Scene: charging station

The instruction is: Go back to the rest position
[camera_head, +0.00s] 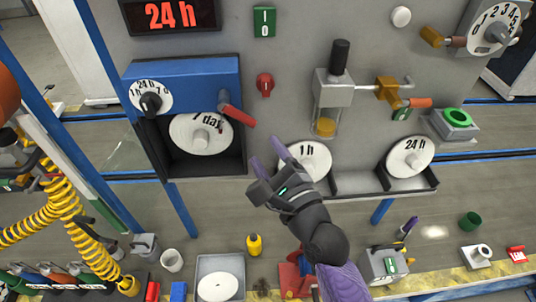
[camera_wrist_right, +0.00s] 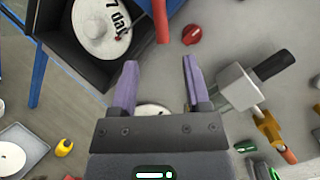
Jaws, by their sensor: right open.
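My right gripper (camera_head: 268,155) is open and empty in front of the grey panel, just left of the white "1 h" disc (camera_head: 316,165). In the right wrist view its two purple fingers (camera_wrist_right: 156,88) stand apart with nothing between them but part of a white disc behind. The "7 day" disc (camera_head: 201,133) sits in the blue-topped compartment (camera_head: 190,80), up and left of the gripper. The "24 h" disc (camera_head: 409,156) rests on the panel's tray to the right. My left gripper is not in view.
A red knob (camera_head: 265,84) and a red-handled lever (camera_head: 237,116) stick out near the gripper. A metal block with a black handle (camera_head: 336,85) stands out to the right. Below, a tray with a white disc (camera_head: 219,287), yellow coiled hoses (camera_head: 75,225) and several small items lie about.

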